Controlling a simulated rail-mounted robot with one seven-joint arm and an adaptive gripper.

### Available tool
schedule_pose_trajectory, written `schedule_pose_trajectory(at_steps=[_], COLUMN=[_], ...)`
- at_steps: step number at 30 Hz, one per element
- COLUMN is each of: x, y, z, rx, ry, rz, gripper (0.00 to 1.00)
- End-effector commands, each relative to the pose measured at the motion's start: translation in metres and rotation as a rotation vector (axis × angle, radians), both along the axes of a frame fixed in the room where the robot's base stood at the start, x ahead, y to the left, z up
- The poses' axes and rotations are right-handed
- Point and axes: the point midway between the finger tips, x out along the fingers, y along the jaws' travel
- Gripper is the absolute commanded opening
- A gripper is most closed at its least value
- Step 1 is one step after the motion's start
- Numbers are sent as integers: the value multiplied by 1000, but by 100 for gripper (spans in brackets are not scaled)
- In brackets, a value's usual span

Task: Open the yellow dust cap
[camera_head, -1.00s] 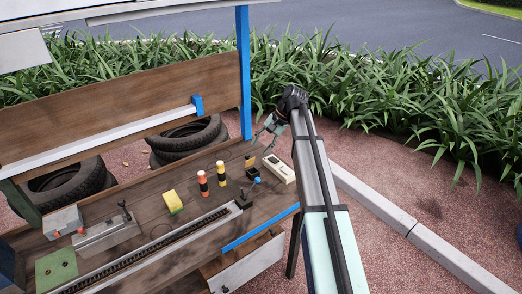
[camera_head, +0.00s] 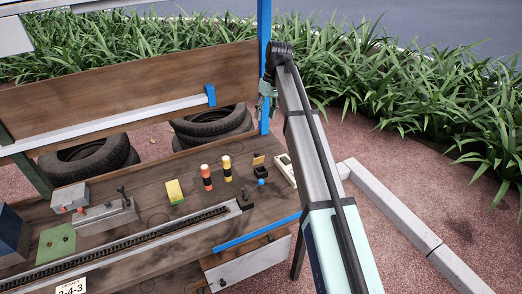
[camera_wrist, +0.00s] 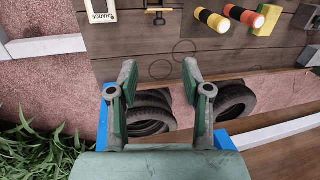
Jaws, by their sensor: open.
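What looks like the yellow dust cap (camera_head: 259,159) is a small yellow-brown piece at the right end of the wooden bench, just behind a small black box (camera_head: 261,172). A yellow piece (camera_wrist: 158,4), probably the cap, shows at the top edge of the wrist view, partly cut off; I cannot tell its hinge state. My gripper (camera_head: 265,103) is beside the blue post, above and behind the cap and apart from it. In the wrist view my gripper (camera_wrist: 160,70) is open, with nothing between its fingers.
A white CHARGE device (camera_wrist: 101,10) lies close to the cap. Red (camera_head: 207,178) and yellow (camera_head: 227,168) banded cylinders and a yellow block (camera_head: 174,191) stand on the bench. The blue post (camera_head: 264,65) is close to my gripper. Tyres (camera_head: 212,126) lie behind the bench.

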Motion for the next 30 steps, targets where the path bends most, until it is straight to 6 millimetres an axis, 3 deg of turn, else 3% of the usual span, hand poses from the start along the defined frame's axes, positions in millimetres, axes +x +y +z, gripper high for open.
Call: schedule_pose_trajectory(at_steps=[8, 22, 30], x=[-7, -16, -19], y=[7, 23, 29], z=[-38, -127, -158], rx=[0, 0, 1], ry=[4, 3, 1], rz=[0, -3, -3], gripper=[49, 49, 49])
